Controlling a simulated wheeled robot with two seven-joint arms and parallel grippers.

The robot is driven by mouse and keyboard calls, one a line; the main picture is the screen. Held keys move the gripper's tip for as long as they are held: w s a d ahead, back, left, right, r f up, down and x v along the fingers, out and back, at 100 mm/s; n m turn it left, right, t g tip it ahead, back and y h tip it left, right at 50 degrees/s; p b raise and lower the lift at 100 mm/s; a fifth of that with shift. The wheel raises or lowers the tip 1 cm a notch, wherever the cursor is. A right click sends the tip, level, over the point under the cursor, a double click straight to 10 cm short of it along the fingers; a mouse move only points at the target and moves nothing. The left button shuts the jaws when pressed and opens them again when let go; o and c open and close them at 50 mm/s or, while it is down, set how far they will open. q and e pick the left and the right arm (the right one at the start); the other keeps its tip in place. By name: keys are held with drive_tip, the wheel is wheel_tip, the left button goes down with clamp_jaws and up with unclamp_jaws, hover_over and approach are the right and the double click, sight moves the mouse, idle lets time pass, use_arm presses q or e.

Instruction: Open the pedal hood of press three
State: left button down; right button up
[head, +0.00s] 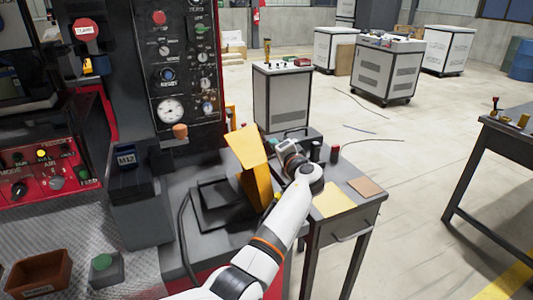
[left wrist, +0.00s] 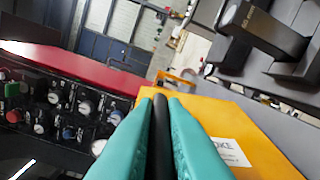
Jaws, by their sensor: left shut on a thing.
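The yellow pedal hood (head: 255,188) stands steeply raised on the grey bench beside the press, at the right side of a black open frame (head: 213,203). In the left wrist view the hood (left wrist: 262,138) is a broad yellow panel with a white label. My left gripper (left wrist: 160,98) has its teal fingers shut on a slim dark bar (left wrist: 160,140), close against the hood. Where this bar joins the hood is hidden. In the head view my left wrist is just right of the hood, and the fingertips are not clear. My right gripper is out of view.
The press panel (head: 172,70) with gauges and knobs rises behind the hood. A black cable runs left of the frame. The floor beyond is mostly clear.

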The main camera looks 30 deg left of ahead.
use_arm(q)
drive_tip(key=shift+w+d+f+m+b, duration=0.5)
drive_tip(key=shift+w+d+m, duration=0.05)
drive_tip(key=shift+w+m, duration=0.1)
drive_tip(key=c, duration=1.5)
unclamp_jaws()
drive_tip(key=shift+f, duration=0.1)
drive_tip(key=v, duration=1.2)
drive_tip(key=shift+f, duration=0.1)
